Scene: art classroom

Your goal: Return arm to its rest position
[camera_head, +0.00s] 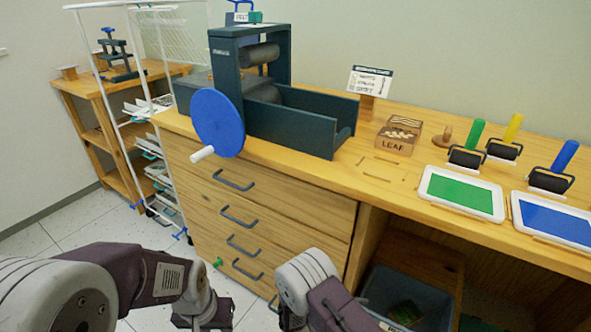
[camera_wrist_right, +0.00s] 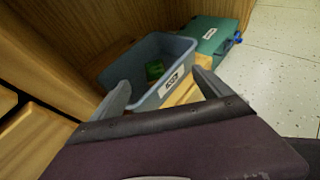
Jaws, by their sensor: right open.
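My right gripper (camera_wrist_right: 160,80) is open in the right wrist view, with its two grey fingers apart and nothing between them. It points toward a grey-blue bin (camera_wrist_right: 150,62) with a white label and a green item inside. In the head view my right arm is low at the bottom centre, in front of the workbench (camera_head: 270,178), and its fingers are not clear. My left gripper (camera_head: 203,312) is low at the bottom, in front of the drawers and over the floor. Its jaw opening is not clear.
The bench holds a press with a blue wheel (camera_head: 218,122), a LEAF block (camera_head: 397,136), a green ink tray (camera_head: 462,193), a blue ink tray (camera_head: 555,219) and rollers. A white rack (camera_head: 120,130) stands left. A green case (camera_wrist_right: 212,38) is beside the bin.

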